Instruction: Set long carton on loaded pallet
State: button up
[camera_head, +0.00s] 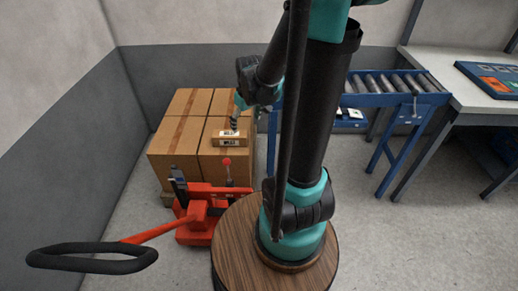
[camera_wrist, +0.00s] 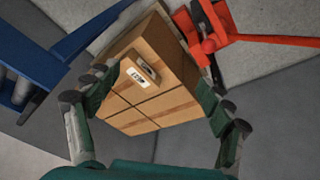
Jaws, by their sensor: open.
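The long carton (camera_head: 230,139) is a small brown box with white labels. It appears to lie on top of the large brown boxes stacked on the loaded pallet (camera_head: 167,199), near their front right part. The wrist view shows the carton (camera_wrist: 138,80) on the box top, with its white label visible. My gripper (camera_head: 235,124) is just above the carton in the head view. In the wrist view my gripper (camera_wrist: 157,82) has its fingers spread wide, with the carton between them, nearer the left finger. A small gap between carton and fingers cannot be judged.
A red pallet jack (camera_head: 200,212) with a black loop handle stands in front of the pallet. A blue roller conveyor (camera_head: 385,98) stands to the right, beside a workbench (camera_head: 470,92). Grey walls (camera_head: 60,130) close off the left and back.

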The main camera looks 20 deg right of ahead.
jog(key=s+f+m+t, duration=0.1)
jog(key=s+m, duration=0.3)
jog(key=s, duration=0.9)
jog(key=shift+s+d+f, duration=0.25)
jog(key=shift+d+f, duration=0.1)
